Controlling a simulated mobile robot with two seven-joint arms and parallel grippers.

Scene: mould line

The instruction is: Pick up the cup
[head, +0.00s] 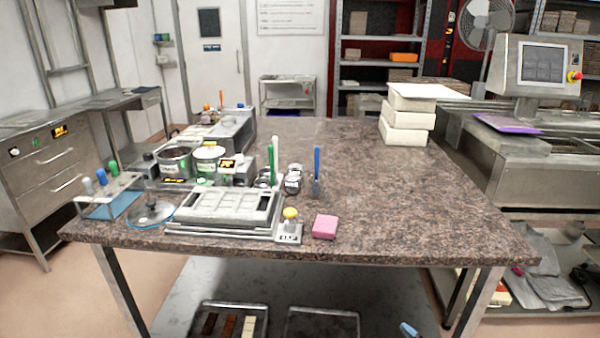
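Small dark and silver round containers stand on the speckled stone-topped table (400,210). One cup-like container (292,184) with a pale label is right of the green-handled tool, and others crowd close to it. They are too small for me to tell for sure which is the cup. Two larger round pots stand further left: a dark-filled pot (175,161) and a pot with a pale green top (209,159). Neither of my grippers shows in the head view.
A metal mould tray (225,207), a pink block (325,226), a yellow-knobbed stand (289,228) and an upright blue-handled tool (316,170) surround the containers. White blocks (405,121) are stacked at the back right. The table's right half is mostly clear.

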